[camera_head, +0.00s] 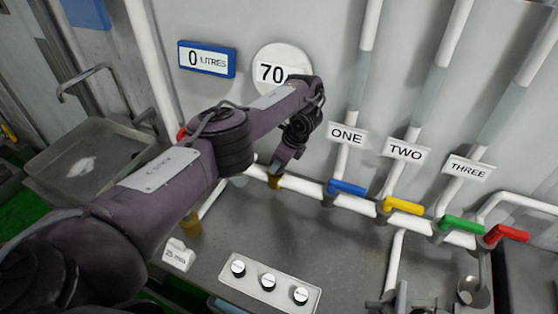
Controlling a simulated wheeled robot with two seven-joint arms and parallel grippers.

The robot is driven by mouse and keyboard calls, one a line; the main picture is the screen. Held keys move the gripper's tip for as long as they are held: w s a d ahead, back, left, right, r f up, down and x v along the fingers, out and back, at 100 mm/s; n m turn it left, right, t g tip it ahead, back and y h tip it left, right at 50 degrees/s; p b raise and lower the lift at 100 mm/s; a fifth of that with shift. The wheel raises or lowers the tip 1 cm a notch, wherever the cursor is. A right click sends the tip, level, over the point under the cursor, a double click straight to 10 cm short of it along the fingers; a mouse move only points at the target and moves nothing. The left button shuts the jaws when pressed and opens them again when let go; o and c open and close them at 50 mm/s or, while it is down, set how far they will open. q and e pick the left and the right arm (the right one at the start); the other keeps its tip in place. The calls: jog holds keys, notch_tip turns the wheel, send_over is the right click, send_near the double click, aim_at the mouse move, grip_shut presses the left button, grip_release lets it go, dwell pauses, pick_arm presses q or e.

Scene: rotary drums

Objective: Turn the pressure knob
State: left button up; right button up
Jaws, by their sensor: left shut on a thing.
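My left gripper (279,170) reaches down from the end of my purple arm to the white pipe along the wall. It is shut on a small brass-coloured knob (275,183) at that pipe, which I take to be the pressure knob. The fingers and wrist hide part of the knob. A round white dial (271,58) reading 70 is on the wall above, its lower right covered by my arm.
Blue (346,187), yellow (403,205), green (462,223) and red (507,233) valve handles line the pipe at right. A blue-framed display (206,60) reads 0 LITRES. A sink (90,160) is at left.

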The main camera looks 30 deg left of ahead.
dwell(0.4)
pick_arm(q)
jog(key=o, duration=1)
jog(key=shift+c, duration=0.2)
